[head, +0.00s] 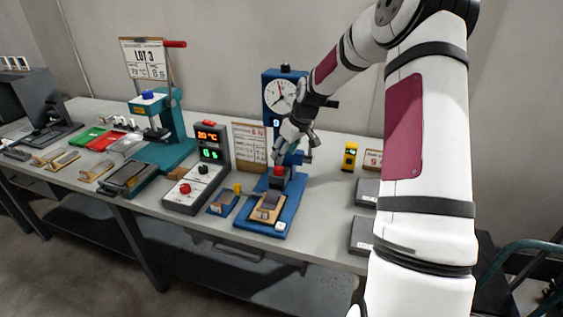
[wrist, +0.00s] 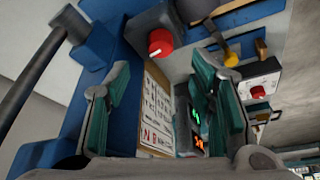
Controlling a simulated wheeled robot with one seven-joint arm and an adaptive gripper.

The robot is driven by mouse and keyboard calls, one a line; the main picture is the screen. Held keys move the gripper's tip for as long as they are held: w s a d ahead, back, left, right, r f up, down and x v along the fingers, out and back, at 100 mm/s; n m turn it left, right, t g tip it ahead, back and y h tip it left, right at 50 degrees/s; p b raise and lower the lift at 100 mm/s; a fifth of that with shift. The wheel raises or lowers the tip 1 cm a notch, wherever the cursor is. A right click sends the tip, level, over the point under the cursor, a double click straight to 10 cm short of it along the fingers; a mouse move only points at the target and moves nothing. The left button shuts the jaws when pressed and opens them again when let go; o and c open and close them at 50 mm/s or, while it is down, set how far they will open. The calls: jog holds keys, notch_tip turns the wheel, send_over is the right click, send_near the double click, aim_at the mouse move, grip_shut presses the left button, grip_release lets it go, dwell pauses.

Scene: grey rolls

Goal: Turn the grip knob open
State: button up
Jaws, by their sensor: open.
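A red knob (head: 278,170) sits on a dark block at the foot of the blue test stand (head: 268,88), which carries a round white dial. I take it as the grip knob, though no label on it can be read. In the wrist view the red knob (wrist: 160,42) faces the camera, above and beyond the fingertips. My gripper (head: 287,148) is close above the knob in the head view, in front of the stand's column. In the wrist view my gripper (wrist: 163,95) has its two green-padded fingers apart, with nothing between them.
A grey controller (head: 198,170) with lit displays and another red knob (head: 185,187) stands left of the stand. A paper card (head: 250,145) stands behind. A yellow device (head: 350,156) and grey boxes (head: 362,232) are to the right. A teal press (head: 172,125) stands further left.

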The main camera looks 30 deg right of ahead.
aim_at(279, 168)
jog(key=shift+v, duration=2.4)
jog(key=w+f+m+h, duration=0.1)
jog(key=f+m, duration=0.1)
jog(key=f, duration=0.1)
jog(key=w+f+m+h, duration=0.1)
jog(key=w+f+m, duration=0.1)
jog(key=f, duration=0.2)
jog(key=w+a+f+m, duration=0.1)
jog(key=f+m, duration=0.2)
jog(key=f, duration=0.1)
jog(key=shift+w+a+h, duration=0.1)
jog(key=shift+w+h, duration=0.05)
jog(key=shift+h, duration=0.25)
jog(key=c, duration=1.2)
